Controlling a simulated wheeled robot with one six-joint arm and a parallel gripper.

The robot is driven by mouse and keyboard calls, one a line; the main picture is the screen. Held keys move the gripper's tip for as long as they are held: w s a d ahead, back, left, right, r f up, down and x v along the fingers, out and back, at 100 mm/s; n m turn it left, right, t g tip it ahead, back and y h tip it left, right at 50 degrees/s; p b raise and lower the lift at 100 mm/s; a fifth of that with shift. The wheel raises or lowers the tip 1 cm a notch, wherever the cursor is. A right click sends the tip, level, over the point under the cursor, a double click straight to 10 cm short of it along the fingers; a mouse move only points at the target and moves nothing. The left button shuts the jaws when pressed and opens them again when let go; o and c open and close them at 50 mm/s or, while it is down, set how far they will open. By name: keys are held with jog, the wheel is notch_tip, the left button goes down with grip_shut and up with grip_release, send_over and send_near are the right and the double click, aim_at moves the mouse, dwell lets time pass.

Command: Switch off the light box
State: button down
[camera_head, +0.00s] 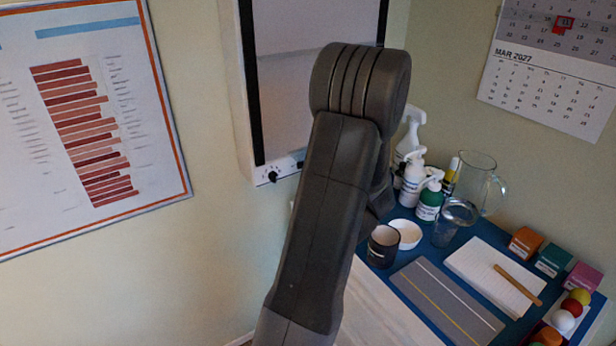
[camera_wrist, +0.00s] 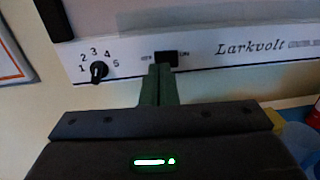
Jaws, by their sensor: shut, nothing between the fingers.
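The light box (camera_head: 285,75) hangs on the wall, partly behind my arm. Its panel looks dull grey, without a visible glow. In the wrist view its white lower strip (camera_wrist: 215,52) carries a black rocker switch (camera_wrist: 168,57), with OFF printed at left and ON at right. A black dial (camera_wrist: 98,71) numbered 1 to 5 sits left of the switch. My gripper (camera_wrist: 160,68) is shut and empty, its tips at the lower left part of the switch. I cannot tell whether they touch it. The switch's tilt is unclear. In the head view my arm hides gripper and switch.
A framed chart (camera_head: 95,130) hangs left of the light box, a calendar (camera_head: 550,75) at right. Below right, a blue table holds spray and pump bottles (camera_head: 413,180), a glass jug (camera_head: 478,180), a dark mug (camera_head: 383,247), a notepad (camera_head: 490,275) and small boxes.

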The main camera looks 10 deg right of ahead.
jog(key=b+v, duration=0.1)
jog(key=v, duration=0.9)
jog(key=shift+s, duration=0.35)
